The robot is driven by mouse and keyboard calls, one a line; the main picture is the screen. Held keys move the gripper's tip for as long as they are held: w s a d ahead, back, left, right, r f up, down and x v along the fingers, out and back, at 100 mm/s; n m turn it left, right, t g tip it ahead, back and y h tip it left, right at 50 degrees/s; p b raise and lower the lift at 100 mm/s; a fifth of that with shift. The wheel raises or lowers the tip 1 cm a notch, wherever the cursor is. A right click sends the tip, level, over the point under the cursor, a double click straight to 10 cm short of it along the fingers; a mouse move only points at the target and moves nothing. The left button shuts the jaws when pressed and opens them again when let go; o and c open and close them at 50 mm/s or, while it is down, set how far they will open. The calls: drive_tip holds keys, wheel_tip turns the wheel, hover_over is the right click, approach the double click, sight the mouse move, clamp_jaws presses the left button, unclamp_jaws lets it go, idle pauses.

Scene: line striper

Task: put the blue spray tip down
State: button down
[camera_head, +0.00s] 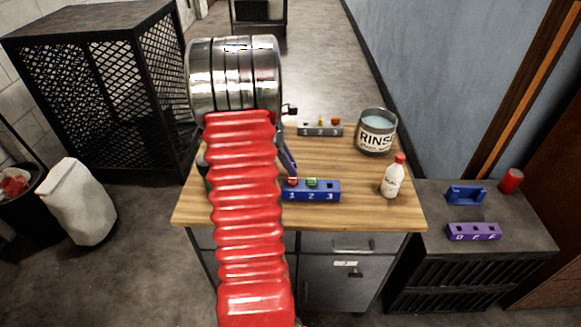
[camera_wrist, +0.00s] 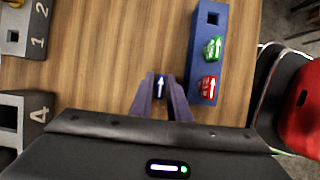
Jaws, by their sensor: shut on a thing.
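My gripper (camera_wrist: 161,80) is shut on the blue spray tip (camera_wrist: 160,87), which has a white arrow on top. I cannot tell how high the tip is above the wooden top. In the head view my arm hides most of the gripper, and the tip cannot be made out. The blue rack (camera_head: 325,195) stands to the right of the gripper; it also shows in the wrist view (camera_wrist: 198,45). A red tip (camera_wrist: 207,86) sits in its slot 1 and a green tip (camera_wrist: 213,47) in slot 2. Slot 3 is empty.
A grey rack (camera_head: 306,131) with yellow and red tips stands farther back on the wooden top (camera_head: 235,213). The RINSE cup (camera_head: 376,138) and a white bottle (camera_head: 391,183) stand right. A purple rack (camera_head: 474,231) is on the side cabinet. Bare wood lies around the gripper.

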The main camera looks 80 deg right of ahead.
wheel_tip(320, 180, up, 10)
drive_tip(key=shift+f, duration=0.1)
idle(0.4)
drive_tip(key=shift+s, duration=0.1)
idle(0.4)
